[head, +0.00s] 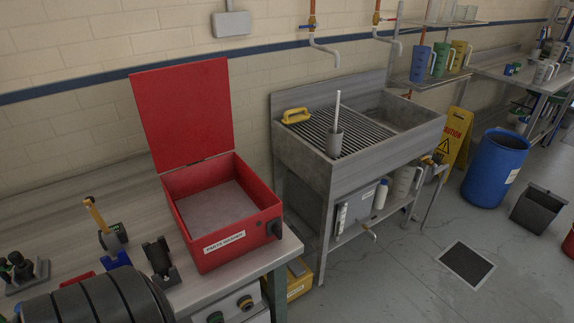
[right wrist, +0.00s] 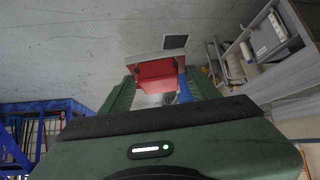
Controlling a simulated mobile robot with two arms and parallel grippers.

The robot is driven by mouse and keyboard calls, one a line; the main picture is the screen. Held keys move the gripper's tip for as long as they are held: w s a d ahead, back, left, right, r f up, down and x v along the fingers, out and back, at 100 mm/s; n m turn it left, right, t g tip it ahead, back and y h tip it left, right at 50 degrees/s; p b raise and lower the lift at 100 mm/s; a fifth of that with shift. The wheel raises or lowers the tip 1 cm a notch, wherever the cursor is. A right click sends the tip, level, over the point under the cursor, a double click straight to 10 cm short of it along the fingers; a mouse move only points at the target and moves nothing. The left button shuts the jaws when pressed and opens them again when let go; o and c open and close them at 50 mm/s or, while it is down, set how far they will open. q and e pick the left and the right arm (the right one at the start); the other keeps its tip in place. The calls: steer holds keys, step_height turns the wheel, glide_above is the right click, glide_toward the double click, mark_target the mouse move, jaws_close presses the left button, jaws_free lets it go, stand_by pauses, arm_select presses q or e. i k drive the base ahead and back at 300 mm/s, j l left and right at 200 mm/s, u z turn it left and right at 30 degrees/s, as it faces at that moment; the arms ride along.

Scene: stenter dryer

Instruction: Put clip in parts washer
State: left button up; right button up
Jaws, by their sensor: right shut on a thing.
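The parts washer (head: 217,214) is a red box on the bench at the left of the head view. Its red lid (head: 184,112) stands open and its grey inside shows bare. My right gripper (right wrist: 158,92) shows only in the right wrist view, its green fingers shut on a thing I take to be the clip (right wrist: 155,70). Between the fingers I see a red part with a grey edge and a blue strip beside it; which of these belong to the clip I cannot tell. My left gripper is in neither view.
The bench (head: 250,272) carries a dark clip-like part (head: 159,258), a yellow-handled tool (head: 97,215) and a dark banded rounded thing (head: 95,301) around the washer. A metal sink (head: 385,148) stands right of it. Floor beyond holds a blue barrel (head: 494,168).

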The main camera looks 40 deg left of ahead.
mark_target(220, 214)
steer(key=i+l+z, duration=0.15)
steer(key=i+z, duration=0.15)
steer(key=i, duration=0.35)
steer(key=i+u, duration=0.25)
steer(key=u, duration=0.15)
steer(key=i+u, duration=0.2)
steer(key=u, duration=0.2)
steer(key=i+l+u, duration=0.2)
steer(key=u, duration=0.25)
steer(key=i+u, duration=0.15)
steer(key=u, duration=0.3)
steer(key=i+l+u, duration=0.1)
steer(key=u, duration=0.35)
steer(key=i+l+u, duration=0.1)
steer(key=u, duration=0.35)
steer(key=i+l+u, duration=0.1)
steer(key=u, duration=0.3)
steer(key=l+u, duration=0.25)
steer(key=u, duration=0.2)
